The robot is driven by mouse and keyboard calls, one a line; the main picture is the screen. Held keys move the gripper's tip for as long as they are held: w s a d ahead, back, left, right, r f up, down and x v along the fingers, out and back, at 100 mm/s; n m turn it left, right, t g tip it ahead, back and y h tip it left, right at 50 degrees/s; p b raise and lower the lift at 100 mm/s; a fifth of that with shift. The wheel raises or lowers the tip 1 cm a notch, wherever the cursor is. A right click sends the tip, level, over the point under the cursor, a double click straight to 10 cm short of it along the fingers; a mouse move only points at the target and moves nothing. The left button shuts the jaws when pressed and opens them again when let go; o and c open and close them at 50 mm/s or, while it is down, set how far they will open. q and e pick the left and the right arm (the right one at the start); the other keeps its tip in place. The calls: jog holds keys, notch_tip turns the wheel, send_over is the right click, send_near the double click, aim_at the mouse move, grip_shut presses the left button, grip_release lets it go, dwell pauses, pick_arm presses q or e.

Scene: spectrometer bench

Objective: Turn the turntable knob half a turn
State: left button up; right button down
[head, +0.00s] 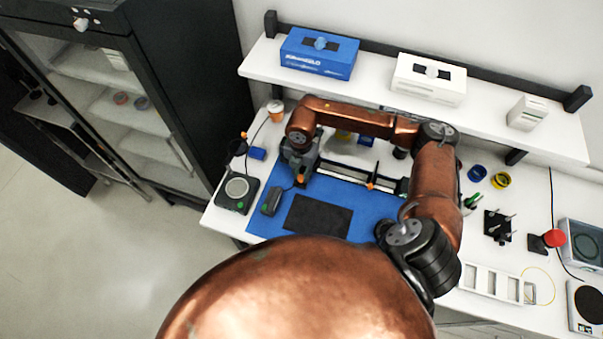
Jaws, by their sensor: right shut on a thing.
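My right gripper (297,168) is at the left end of the black-and-silver rail (345,178), on the far edge of the blue mat. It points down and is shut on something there. The turntable knob sits at or under its fingers and is hidden by them, so its angle cannot be read. The copper right arm comes from the bottom, bends at the right and reaches back left over the rail. My left gripper is not in view.
The blue mat (262,226) carries a black pad (318,216) and a small dark box (271,201). A grey device with a round plate (237,189) stands left of it. A shelf (380,87) with boxes runs behind. A red button (554,238) is at right.

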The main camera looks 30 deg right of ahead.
aim_at(302, 176)
jog(key=shift+w+r+m, duration=0.1)
jog(key=shift+m, duration=0.7)
jog(key=c, duration=1.8)
grip_release()
jog(key=shift+o, duration=0.2)
notch_tip(302, 176, up, 12)
